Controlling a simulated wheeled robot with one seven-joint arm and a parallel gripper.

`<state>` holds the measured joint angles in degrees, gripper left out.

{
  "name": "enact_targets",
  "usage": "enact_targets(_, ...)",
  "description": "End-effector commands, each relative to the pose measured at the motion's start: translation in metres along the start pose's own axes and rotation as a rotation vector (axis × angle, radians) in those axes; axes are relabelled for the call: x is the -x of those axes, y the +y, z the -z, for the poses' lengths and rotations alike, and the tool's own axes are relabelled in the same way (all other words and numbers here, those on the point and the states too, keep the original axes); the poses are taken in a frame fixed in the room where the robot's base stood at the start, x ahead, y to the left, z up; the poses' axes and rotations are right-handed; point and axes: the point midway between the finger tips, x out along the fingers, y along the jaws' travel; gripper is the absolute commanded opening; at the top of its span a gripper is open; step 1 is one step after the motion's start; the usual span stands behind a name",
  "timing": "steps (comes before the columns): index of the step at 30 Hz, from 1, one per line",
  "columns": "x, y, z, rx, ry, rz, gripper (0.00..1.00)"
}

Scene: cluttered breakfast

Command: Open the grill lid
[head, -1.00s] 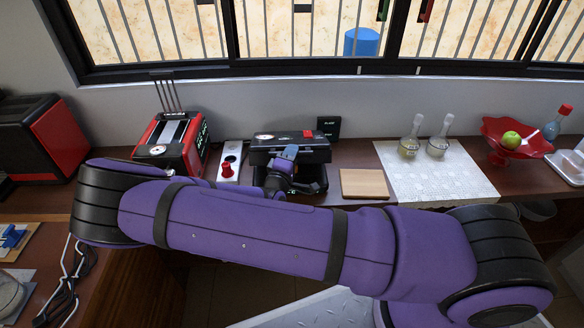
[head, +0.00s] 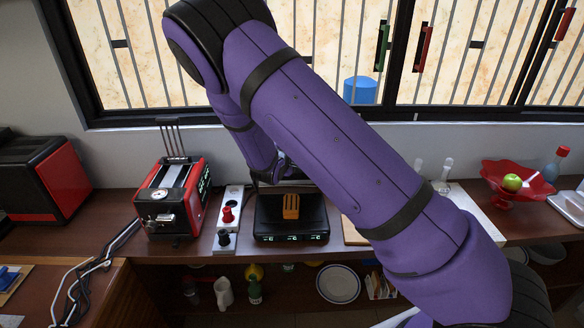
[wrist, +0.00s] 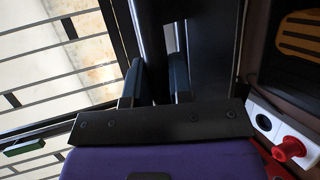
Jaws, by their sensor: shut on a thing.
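The black grill base (head: 265,222) stands on the counter in the head view, with an orange-brown waffle-like piece (head: 291,206) exposed on it. The grill lid is raised well off the base. In the head view my arm hides most of it. In the wrist view the lid (wrist: 211,50) is a dark upright panel. My gripper (wrist: 155,82) is shut on the lid's dark handle bar (wrist: 152,40), with one finger on each side. The waffle piece also shows at the wrist view's right edge (wrist: 299,36). The fingertips are hidden in the head view.
A red toaster (head: 182,207) stands left of the grill. A white socket strip (head: 224,228) with a red and a black plug lies between them. A wooden board (head: 352,233) is close on the right, partly behind my arm. The barred window rises behind the counter.

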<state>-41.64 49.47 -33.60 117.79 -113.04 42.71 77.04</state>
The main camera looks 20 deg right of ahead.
Motion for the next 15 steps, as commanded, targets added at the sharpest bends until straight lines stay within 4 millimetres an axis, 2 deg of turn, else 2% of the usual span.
enact_targets(6,-0.028,0.026,0.011,-0.006,-0.001,-0.004,0.0)
enact_targets(15,-0.059,0.045,0.024,-0.003,0.0,-0.005,0.0)
